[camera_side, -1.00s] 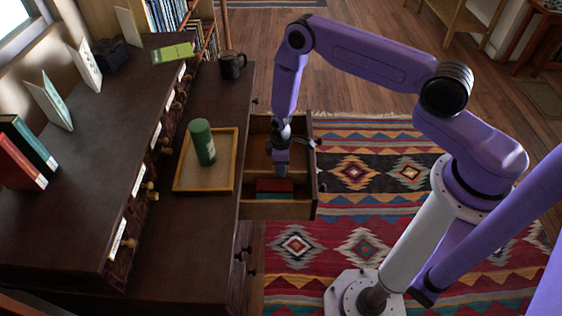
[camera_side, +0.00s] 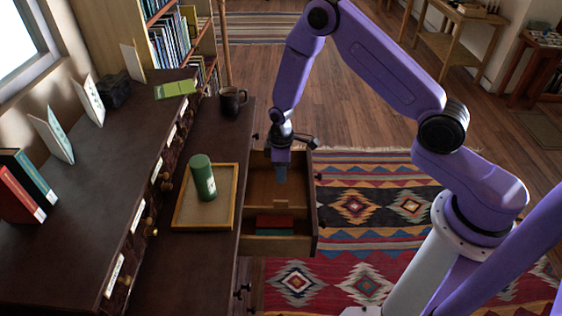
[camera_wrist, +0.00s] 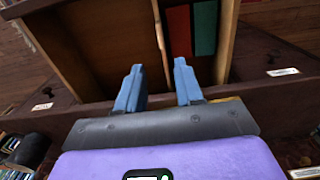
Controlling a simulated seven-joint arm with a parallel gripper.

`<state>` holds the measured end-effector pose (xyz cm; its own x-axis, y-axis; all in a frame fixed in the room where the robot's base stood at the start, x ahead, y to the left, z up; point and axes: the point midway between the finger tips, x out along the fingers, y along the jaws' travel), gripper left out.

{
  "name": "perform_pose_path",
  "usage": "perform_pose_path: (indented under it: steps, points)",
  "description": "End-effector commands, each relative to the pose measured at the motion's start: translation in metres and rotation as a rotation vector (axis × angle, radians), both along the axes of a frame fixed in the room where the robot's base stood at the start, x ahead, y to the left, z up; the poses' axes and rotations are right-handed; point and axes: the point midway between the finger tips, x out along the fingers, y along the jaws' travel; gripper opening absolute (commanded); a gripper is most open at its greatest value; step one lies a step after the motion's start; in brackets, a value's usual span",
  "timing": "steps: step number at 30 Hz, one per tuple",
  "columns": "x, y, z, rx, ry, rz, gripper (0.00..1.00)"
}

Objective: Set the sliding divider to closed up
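The open wooden drawer (camera_side: 314,205) holds a thin light wood divider (camera_side: 281,204) across it, which also shows in the wrist view (camera_wrist: 161,38). A red book (camera_side: 274,221) and a green book (camera_side: 274,232) fill the near compartment, close to the divider. The far compartment is empty. My gripper (camera_side: 281,178) is above the drawer, on the far side of the divider in the side view. In the wrist view my gripper (camera_wrist: 159,84) has its blue fingers spread apart with nothing between them; the divider lies beyond the gap. The exact height above the drawer is unclear.
A tray (camera_side: 178,222) with a green cylinder (camera_side: 203,180) stands on the desk beside the drawer. A dark mug (camera_side: 232,101) is at the desk's far end. Small knobbed drawers line the raised shelf. Patterned rug and open floor lie right of the drawer.

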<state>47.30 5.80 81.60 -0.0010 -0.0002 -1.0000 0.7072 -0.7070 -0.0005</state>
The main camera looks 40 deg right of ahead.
Motion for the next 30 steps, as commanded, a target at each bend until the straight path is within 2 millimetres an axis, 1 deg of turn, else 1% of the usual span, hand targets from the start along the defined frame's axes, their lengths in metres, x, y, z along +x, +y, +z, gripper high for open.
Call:
perform_pose_path:
  steps: [1, 3, 7, 11, 20, 23, 26, 29, 30]
  points:
    - [0.001, 0.000, 0.008, 0.001, -0.004, 0.000, 0.36]
    - [0.001, 0.000, 0.017, 0.001, -0.002, 0.000, 0.36]
    - [0.000, 0.000, 0.027, 0.000, -0.001, 0.000, 0.36]
    - [0.000, 0.000, 0.031, 0.001, -0.001, 0.000, 0.36]
    - [0.000, 0.000, 0.032, 0.000, 0.000, 0.000, 0.36]
    - [-0.001, 0.002, 0.036, 0.000, -0.001, 0.005, 0.36]
    - [-0.007, 0.009, 0.049, 0.001, -0.004, 0.018, 0.36]
    - [-0.018, 0.021, 0.073, 0.003, -0.008, 0.041, 0.36]
    - [-0.025, 0.026, 0.083, 0.004, -0.011, 0.051, 0.36]
